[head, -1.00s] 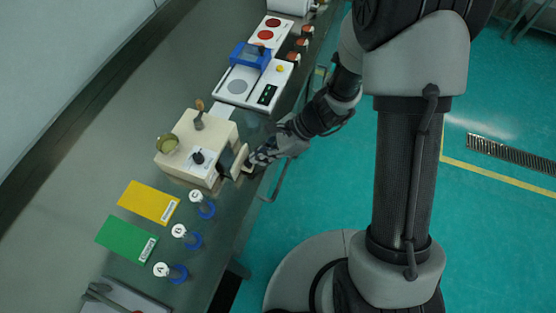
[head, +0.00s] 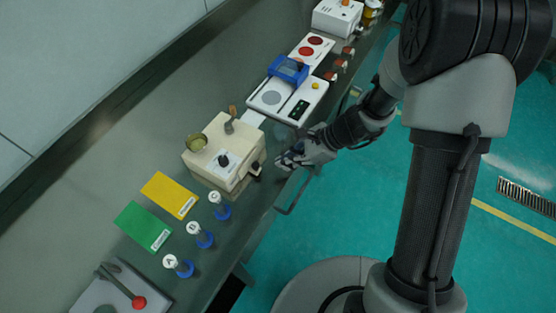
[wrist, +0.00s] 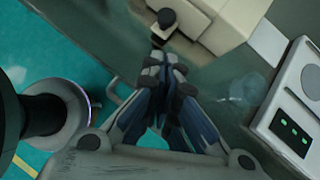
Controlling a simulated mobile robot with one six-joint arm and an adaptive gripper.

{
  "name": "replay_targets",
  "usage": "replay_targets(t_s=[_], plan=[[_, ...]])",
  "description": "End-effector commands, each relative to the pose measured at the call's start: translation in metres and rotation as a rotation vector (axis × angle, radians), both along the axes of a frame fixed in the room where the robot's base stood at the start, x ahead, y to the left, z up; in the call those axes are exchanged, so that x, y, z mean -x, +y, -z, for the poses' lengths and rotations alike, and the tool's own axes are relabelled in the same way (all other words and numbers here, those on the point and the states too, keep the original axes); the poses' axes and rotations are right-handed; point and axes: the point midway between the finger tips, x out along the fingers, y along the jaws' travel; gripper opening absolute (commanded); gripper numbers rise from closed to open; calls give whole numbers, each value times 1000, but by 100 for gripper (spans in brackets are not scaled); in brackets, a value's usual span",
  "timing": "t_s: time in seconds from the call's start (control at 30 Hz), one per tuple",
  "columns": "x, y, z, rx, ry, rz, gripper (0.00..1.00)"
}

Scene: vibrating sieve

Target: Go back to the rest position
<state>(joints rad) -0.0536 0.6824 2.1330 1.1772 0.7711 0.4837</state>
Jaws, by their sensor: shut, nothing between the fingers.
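My gripper (head: 290,160) is just off the right side of the beige sieve machine (head: 215,172), over the front edge of the bench. In the wrist view my gripper (wrist: 168,62) has its fingers together with nothing between them. The beige machine (wrist: 225,20) with its dark knob (wrist: 166,17) lies beyond the fingertips, and the fingers look apart from it. The machine's front shows a black knob, with a small round yellowish dish on top.
A white scale (head: 268,98) with a blue frame (head: 289,69) stands behind the machine. A device with a red knob (head: 139,302) is at the front. Green floor is clear beside the bench.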

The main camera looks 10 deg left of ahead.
Motion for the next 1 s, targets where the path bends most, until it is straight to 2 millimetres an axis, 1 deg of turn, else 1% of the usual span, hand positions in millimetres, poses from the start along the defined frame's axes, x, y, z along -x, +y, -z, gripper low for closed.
replay_targets(t_s=[0.03, 0.1, 0.3, 0.4, 0.57, 0.77, 0.83, 0.87, 0.93, 1.0], plan=[[-3, -9, -18, -1, -9, 4, 0], [-4, -20, -30, -2, -7, 5, 0], [-5, -45, -58, 1, -6, 2, 0], [-6, -52, -66, 0, -5, 2, 0], [-6, -58, -72, 0, -4, 1, 0], [-6, -58, -72, 0, -4, 0, 0], [-5, -58, -75, 3, -13, -9, 0], [-5, -59, -78, 6, -22, -18, 0], [-1, -60, -90, 19, -63, -63, 0], [6, -63, -109, 44, -127, -137, 0]])
